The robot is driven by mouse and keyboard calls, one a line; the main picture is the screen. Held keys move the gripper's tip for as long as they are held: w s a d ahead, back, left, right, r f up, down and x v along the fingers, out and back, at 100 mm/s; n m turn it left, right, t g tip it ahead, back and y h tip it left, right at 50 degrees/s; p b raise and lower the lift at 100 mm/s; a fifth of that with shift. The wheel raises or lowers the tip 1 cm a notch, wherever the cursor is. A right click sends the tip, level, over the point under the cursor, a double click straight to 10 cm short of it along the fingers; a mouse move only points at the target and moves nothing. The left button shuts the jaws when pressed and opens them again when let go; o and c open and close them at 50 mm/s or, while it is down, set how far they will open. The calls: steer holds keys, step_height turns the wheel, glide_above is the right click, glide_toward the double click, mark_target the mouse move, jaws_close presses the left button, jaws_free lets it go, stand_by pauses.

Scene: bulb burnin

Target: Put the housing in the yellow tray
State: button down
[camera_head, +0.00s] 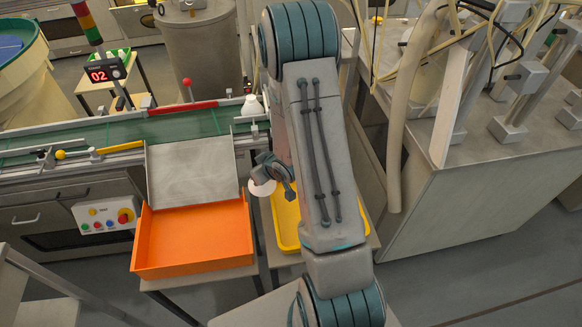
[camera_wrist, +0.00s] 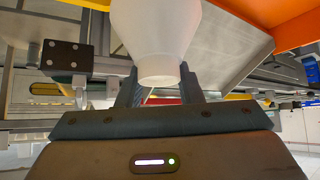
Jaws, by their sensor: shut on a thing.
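My gripper (camera_head: 274,172) is shut on a white housing (camera_wrist: 157,35), which fills the upper middle of the wrist view between the two fingers. In the head view a white rounded part of the housing (camera_head: 262,188) shows just below my gripper. The held housing appears above the gap between the orange tray and the yellow tray (camera_head: 286,232). My arm hides much of the yellow tray; its visible left part looks empty. I cannot tell how high the housing is above the trays.
An orange tray (camera_head: 192,262) stands left of the yellow one, below a grey metal chute (camera_head: 190,172). Another white housing (camera_head: 252,105) stands at the right end of the green conveyor (camera_head: 190,123). A grey cabinet (camera_head: 480,190) stands at the right. Bare floor shows at lower right.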

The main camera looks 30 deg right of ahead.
steer(key=s+d+f+n+g+y+p, duration=0.25)
steer(key=d+n, duration=0.25)
steer(key=d, duration=0.4)
steer(key=shift+t, duration=0.35)
steer(key=f+b, duration=0.4)
steer(key=s+f+b, duration=0.1)
steer(key=f+b, duration=0.1)
steer(key=b, duration=0.1)
steer(key=shift+f, duration=0.15)
steer(key=shift+f+b, duration=0.4)
steer(key=shift+f, duration=0.1)
steer(key=c, duration=0.9)
jaws_free()
steer(key=p+v, duration=0.2)
steer(key=v, duration=1.1)
steer(key=shift+s+d+r, duration=0.15)
steer(key=shift+d+r, duration=0.1)
steer(key=shift+d, duration=0.1)
